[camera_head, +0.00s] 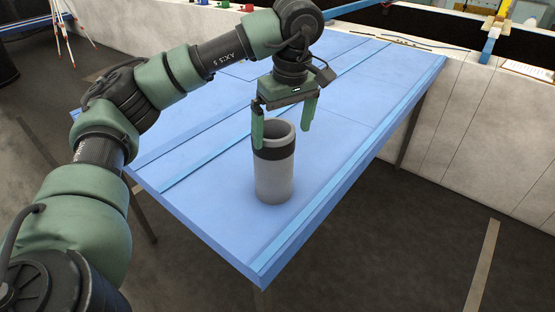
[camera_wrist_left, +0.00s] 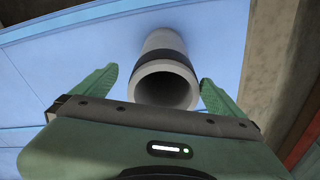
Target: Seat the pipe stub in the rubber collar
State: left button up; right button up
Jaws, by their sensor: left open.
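A grey hollow pipe stub (camera_head: 273,183) with a dark band near its top stands upright on the blue table, its open end up. It also shows in the left wrist view (camera_wrist_left: 163,87), between the two fingers with its mouth toward the camera. My left gripper (camera_head: 282,136) is open at the pipe's upper end, with one green finger on each side. The fingers look apart from the wall, though the left finger overlaps the pipe's edge in the head view. I cannot make out a separate rubber collar; whether the dark band is one, I cannot tell. My right gripper is not in view.
The blue table (camera_head: 222,187) has lighter raised strips along its length and is otherwise bare around the pipe. Its near corner and right edge drop to a dark floor. A pale wall (camera_head: 475,120) runs behind it at right. Small coloured items (camera_head: 222,5) lie at the far back.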

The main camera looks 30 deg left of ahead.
aim_at(274, 163)
pick_arm(q)
jog(key=f, duration=0.1)
jog(key=a+f+p, duration=0.1)
jog(key=f, duration=0.1)
jog(key=f+p, duration=0.1)
jog(key=f, duration=0.1)
jog(key=shift+a+f, duration=0.25)
jog(key=shift+w+f, duration=0.1)
jog(key=shift+f, duration=0.35)
jog(key=shift+c, duration=0.7)
jog(key=c, duration=1.7)
jog(key=shift+c, duration=0.2)
jog(key=shift+r, duration=0.15)
